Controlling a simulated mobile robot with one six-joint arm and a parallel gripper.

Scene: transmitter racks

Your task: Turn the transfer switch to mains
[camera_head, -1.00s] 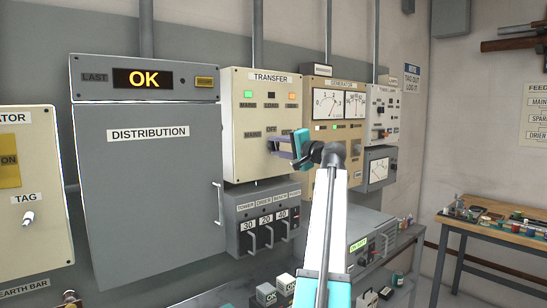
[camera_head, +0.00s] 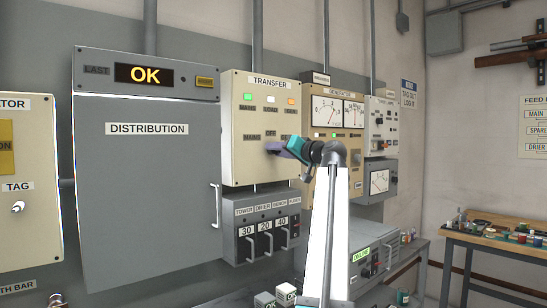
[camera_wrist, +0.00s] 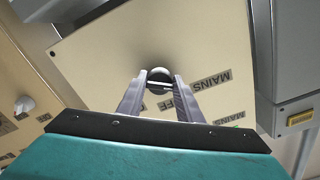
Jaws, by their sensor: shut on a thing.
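The transfer panel (camera_head: 240,165) is a cream box on the wall, labelled MAINS, OFF and GEN around its switch. My gripper (camera_head: 270,147) is at the front of this panel, under the OFF label, and looks tilted. In the wrist view, the fingers (camera_wrist: 159,88) are shut on the dark round transfer switch (camera_wrist: 159,75). The fingers hide most of the switch's handle, so I cannot tell exactly which label it points to. On the panel, the MAINS lamp (camera_head: 248,97) is green, the LOAD lamp (camera_head: 272,99) is white and the GEN lamp (camera_head: 291,100) is orange.
The grey distribution cabinet (camera_head: 150,190) stands left of the panel, its display reading OK. A breaker box (camera_head: 262,225) with several levers is just below. The generator panel (camera_head: 343,165) is close on the right, behind my arm. A workbench (camera_head: 490,240) stands far right.

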